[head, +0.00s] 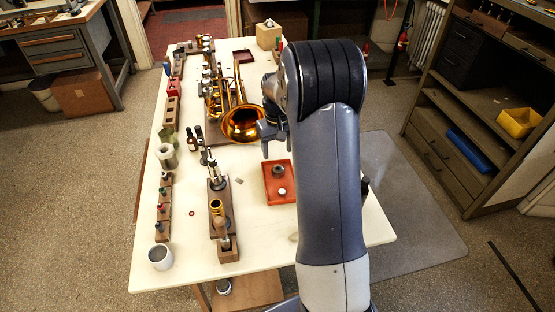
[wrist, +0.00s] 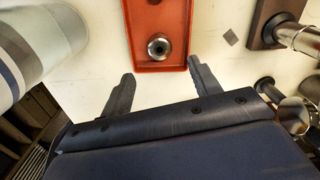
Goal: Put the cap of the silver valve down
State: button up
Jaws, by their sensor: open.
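A round silver-grey metal cap with a dark centre (wrist: 158,48) lies in the red tray (wrist: 177,22), near the tray's end closest to my gripper. In the head view this cap (head: 278,170) sits in the far half of the tray (head: 269,199). My gripper (head: 276,148) is open and empty just beyond the tray. In the wrist view its fingers (wrist: 163,82) stand wide apart, with the cap ahead of the gap and touching neither finger. A silver valve (wrist: 303,39) on a wooden block (wrist: 263,32) stands to the right in the wrist view.
A second small, pale round piece (head: 282,191) lies in the tray's near half. The brass horn (head: 241,124) lies beyond and left of my gripper. Small bottles (head: 191,143) and wooden racks (head: 163,205) line the left side. The table right of the block is mostly clear.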

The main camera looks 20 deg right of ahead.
jog(key=shift+r, duration=2.4)
jog(key=shift+f, duration=0.15)
notch_tip(320, 180, down, 12)
jog(key=shift+r, duration=1.85)
jog(key=shift+f, duration=0.1)
